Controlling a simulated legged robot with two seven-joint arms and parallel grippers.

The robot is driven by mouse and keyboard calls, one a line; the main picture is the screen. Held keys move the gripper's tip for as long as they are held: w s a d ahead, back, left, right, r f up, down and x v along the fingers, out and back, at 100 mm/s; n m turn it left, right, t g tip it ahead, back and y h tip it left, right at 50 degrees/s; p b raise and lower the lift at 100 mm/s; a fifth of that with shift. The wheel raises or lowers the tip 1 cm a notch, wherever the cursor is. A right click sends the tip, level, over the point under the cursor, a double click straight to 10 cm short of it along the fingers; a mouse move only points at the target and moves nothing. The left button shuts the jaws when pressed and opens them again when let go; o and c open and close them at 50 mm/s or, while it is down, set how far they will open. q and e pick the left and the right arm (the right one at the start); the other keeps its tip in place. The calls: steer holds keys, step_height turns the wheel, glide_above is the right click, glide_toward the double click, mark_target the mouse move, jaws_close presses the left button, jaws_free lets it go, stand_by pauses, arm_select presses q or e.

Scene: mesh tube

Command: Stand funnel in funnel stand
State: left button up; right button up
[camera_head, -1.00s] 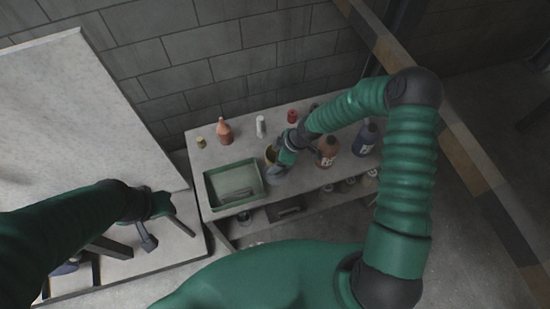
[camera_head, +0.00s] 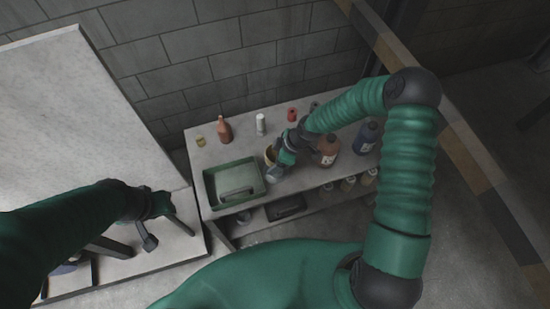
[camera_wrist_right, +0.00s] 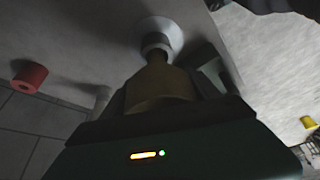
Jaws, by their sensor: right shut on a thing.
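My right gripper (camera_head: 277,168) is low over the bench beside the green tray. In the right wrist view it is shut on a dull yellow tapered piece (camera_wrist_right: 158,88), which looks like the funnel. Its narrow end points away from the gripper, toward a pale collar and a round white flared piece (camera_wrist_right: 168,30), perhaps the funnel stand. I cannot tell whether they are joined or only lined up. In the head view a yellowish rim (camera_head: 269,154) shows beside the gripper, mostly hidden. My left gripper (camera_head: 163,218) is over the pale table at left; its jaw opening is unclear.
The green tray (camera_head: 207,190) holds a grey item. Along the bench stand an orange-brown bottle (camera_head: 224,130), a white bottle (camera_head: 261,124), a red roll (camera_head: 292,114), a brown bottle (camera_head: 328,149) and a dark blue bottle (camera_head: 366,136). A lower shelf holds several jars. A block wall rises behind.

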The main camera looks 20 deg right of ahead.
steer(key=shift+f+b, duration=0.7)
steer(key=shift+f, duration=0.4)
stand_by(0.6)
steer(key=o, duration=1.5)
